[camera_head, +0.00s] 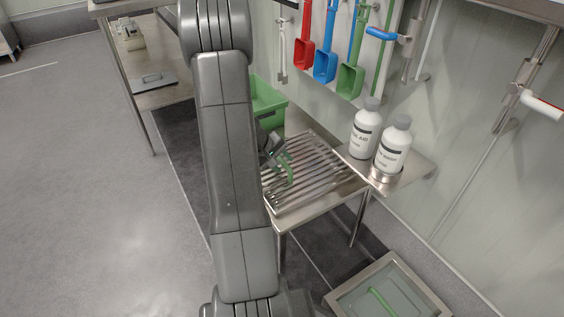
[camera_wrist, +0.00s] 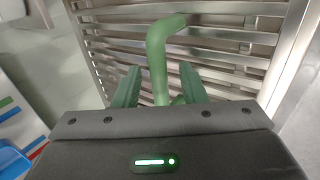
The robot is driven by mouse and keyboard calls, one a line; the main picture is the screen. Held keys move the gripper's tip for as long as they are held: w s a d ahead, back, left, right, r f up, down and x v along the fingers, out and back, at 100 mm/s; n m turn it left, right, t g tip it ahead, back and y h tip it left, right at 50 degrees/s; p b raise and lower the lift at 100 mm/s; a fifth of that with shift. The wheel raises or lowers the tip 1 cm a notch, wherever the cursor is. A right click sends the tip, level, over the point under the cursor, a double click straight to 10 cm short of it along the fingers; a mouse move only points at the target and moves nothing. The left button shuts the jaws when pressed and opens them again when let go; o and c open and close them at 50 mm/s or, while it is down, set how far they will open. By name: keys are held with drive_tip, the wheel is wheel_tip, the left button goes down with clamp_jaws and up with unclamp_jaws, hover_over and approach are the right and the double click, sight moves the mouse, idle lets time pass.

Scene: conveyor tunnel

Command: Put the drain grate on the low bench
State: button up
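The drain grate (camera_head: 325,176) is a slatted metal panel with a green bent handle (camera_head: 289,170). It lies on the low metal bench (camera_head: 324,205), covering most of its top; I cannot tell whether it is fully flat. My gripper (camera_head: 275,153) is at the grate's left part, by the handle, partly hidden by my arm. In the wrist view, my gripper's two green fingers (camera_wrist: 160,86) stand apart, with the handle (camera_wrist: 157,55) between them and gaps visible on both sides. The grate's slats (camera_wrist: 225,48) fill the background.
Two white bottles (camera_head: 393,148) stand on a small shelf just right of the grate. A green bin (camera_head: 267,99) is behind my arm. Scoops (camera_head: 325,62) hang on the wall above. A metal-framed basin (camera_head: 420,290) is at the lower right. Open floor (camera_head: 90,200) lies left.

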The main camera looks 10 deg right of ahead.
drive_tip(key=p+v, duration=0.3)
drive_tip(key=v, duration=0.8)
drive_tip(key=shift+a+r, duration=0.15)
drive_tip(key=shift+r, duration=0.05)
